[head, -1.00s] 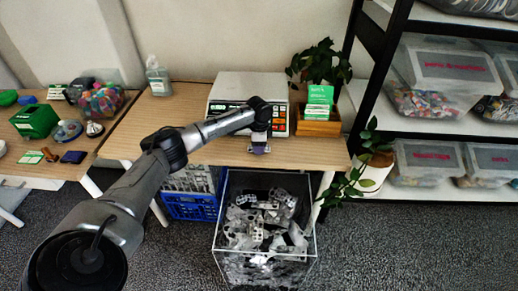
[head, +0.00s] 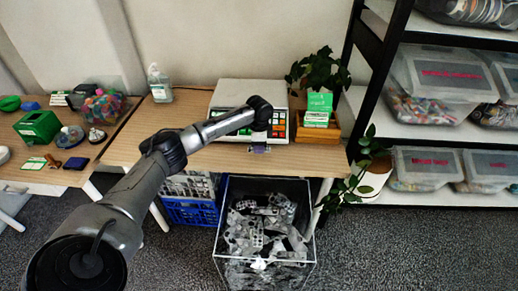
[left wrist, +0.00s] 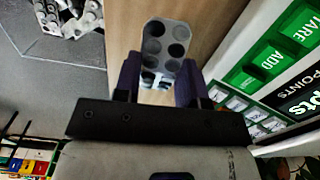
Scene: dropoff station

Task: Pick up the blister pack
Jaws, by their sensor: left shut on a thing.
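The blister pack (left wrist: 165,45) is a small grey strip with two rows of round pockets. In the left wrist view it stands out between the dark purple fingers of my left gripper (left wrist: 160,77), which is shut on it. Its lower end is partly hidden between the fingers. In the head view, the fingers of my left gripper (head: 259,149) show small and dark just in front of the scale, over the wooden table (head: 185,140). The pack is too small to make out clearly there. My right gripper is not in view.
The scale (head: 232,92) stands close behind the gripper. A clear bin (head: 313,250) of grey packs is below the table's front edge. A wooden box (head: 318,133) with green-and-white cartons and a plant (head: 318,70) stand to the right. A bottle (head: 160,84) is at the back left.

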